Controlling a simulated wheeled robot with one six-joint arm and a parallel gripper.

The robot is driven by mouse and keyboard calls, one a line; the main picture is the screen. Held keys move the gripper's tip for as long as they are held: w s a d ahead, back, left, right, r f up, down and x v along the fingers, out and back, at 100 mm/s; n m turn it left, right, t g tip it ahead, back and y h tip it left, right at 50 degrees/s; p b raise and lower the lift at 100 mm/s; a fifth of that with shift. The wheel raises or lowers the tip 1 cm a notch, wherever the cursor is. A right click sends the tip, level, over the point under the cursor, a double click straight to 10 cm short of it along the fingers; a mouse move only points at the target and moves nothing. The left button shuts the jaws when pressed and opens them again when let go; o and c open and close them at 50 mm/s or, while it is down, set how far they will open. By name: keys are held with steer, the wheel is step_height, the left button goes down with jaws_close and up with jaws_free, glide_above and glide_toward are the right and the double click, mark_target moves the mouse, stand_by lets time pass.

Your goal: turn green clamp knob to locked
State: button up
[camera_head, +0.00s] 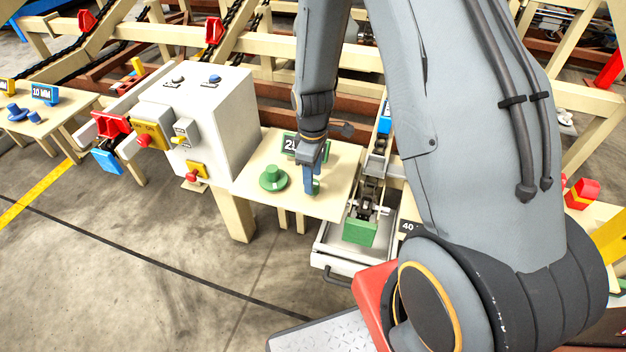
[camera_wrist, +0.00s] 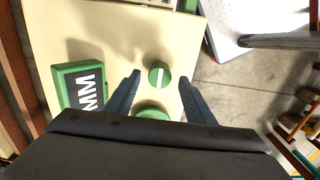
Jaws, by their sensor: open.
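The small round green clamp knob (camera_wrist: 159,74) with a white line across its top is on the cream table, and in the wrist view the line runs nearly upright. My gripper (camera_wrist: 158,78) is open above the table, one blue-grey finger on each side of the knob in that view. I cannot tell whether the fingers reach down around it. In the head view my gripper (camera_head: 312,180) points down and partly hides the small knob (camera_head: 317,187). A larger green piece with a wide round base (camera_head: 272,179) stands to its left. No lock marking is readable.
A green-framed MM sign (camera_wrist: 78,85) stands on the same table (camera_head: 245,183), close to my gripper. A white control cabinet (camera_head: 215,115) stands left of it. A machine with a green block (camera_head: 360,232) is at the right. Open floor lies in front.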

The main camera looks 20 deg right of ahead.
steer(key=shift+f, duration=1.1)
steer(key=c, duration=1.1)
steer(key=shift+o, duration=0.2)
